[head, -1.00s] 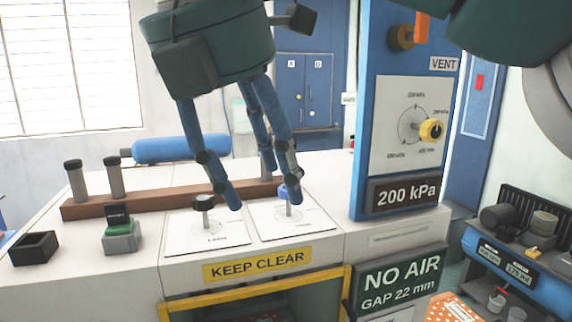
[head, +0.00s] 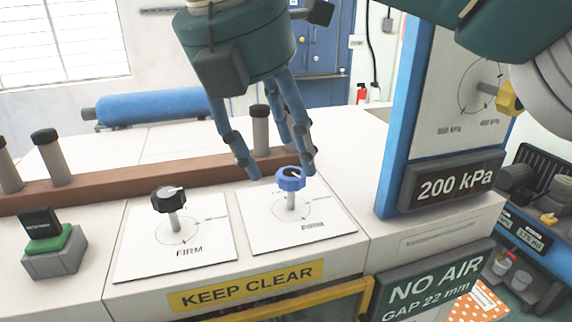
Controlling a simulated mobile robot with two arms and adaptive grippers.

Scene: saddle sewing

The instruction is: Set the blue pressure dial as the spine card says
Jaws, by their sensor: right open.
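The blue pressure dial (head: 290,180) stands on a short post on a white card (head: 325,226) on the bench top. The card has a printed circle and a word at its front that is hard to read. My right gripper (head: 280,175) comes down from above, its blue fingers spread open around the back and sides of the blue dial. I cannot tell whether a finger touches it. A black dial (head: 167,199) stands to its left on a card (head: 140,257) marked FIRM. I cannot make out which card is the spine card. My left gripper is not in view.
A brown rail (head: 110,189) with grey posts runs behind the dials. A grey block with a green top (head: 55,245) stands at left. A blue panel (head: 400,110) with a yellow knob and a 200 kPa display (head: 455,187) rises at right. A KEEP CLEAR label is in front.

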